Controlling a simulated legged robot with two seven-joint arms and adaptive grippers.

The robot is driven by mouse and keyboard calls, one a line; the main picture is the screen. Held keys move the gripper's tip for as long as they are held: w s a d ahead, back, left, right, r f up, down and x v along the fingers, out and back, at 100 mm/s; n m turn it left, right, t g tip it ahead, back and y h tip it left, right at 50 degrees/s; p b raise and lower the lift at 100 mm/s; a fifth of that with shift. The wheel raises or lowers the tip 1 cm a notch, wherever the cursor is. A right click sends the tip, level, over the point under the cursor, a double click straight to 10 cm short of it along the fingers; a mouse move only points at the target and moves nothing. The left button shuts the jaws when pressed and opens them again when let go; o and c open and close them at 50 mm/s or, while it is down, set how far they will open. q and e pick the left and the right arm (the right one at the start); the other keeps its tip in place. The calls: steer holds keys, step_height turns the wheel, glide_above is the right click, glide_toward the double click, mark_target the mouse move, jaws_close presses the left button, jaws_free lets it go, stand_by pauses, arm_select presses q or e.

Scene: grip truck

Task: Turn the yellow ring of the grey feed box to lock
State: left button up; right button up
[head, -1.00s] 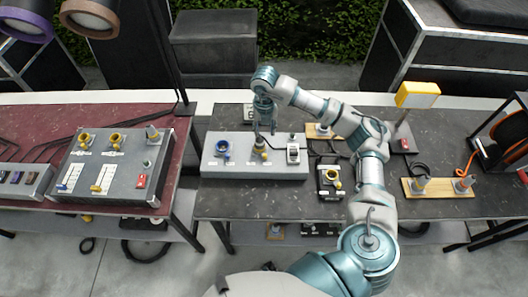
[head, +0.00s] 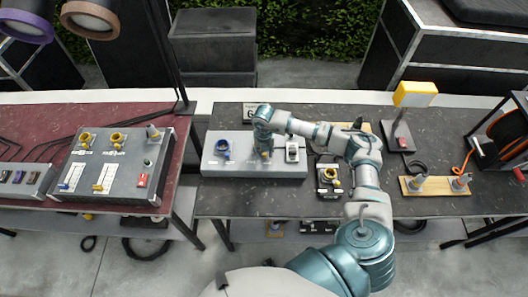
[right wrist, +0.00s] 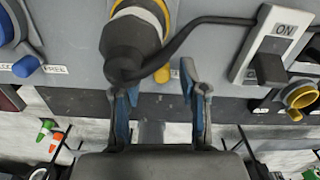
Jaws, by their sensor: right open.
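The grey feed box (head: 218,170) stands on the dark table in the head view. Its blue socket (head: 222,150) is at the left and a white switch (head: 292,151) at the right. My right gripper (head: 265,150) is over the box between them and mostly hides the yellow ring there. In the right wrist view a black plug (right wrist: 128,45) with a cable sits in the yellow ring (right wrist: 142,8) on the grey face. My left gripper is not in view.
A small box with a yellow socket (head: 331,176) stands right of the feed box. A yellow lamp (head: 414,94) and a wooden board with sockets (head: 437,186) are further right. A larger grey panel (head: 112,166) is on the red table at left. The switch (right wrist: 272,45) is marked ON.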

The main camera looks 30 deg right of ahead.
steer(key=shift+c, duration=0.3)
steer(key=shift+d, duration=0.15)
jaws_close()
steer(key=m, duration=0.1)
steer(key=a+m, duration=0.1)
steer(key=m, duration=0.1)
steer(key=a+m, duration=0.1)
steer(key=shift+w+m, duration=0.3)
steer(key=m, duration=0.1)
steer(key=w+a+m, duration=0.1)
steer(key=m, duration=0.1)
steer(key=m+p, duration=0.1)
steer(key=m, duration=0.1)
steer(key=shift+w+a, duration=0.3)
steer(key=shift+a, duration=0.05)
steer(key=shift+o, duration=0.3)
jaws_free()
steer(key=shift+w, duration=0.1)
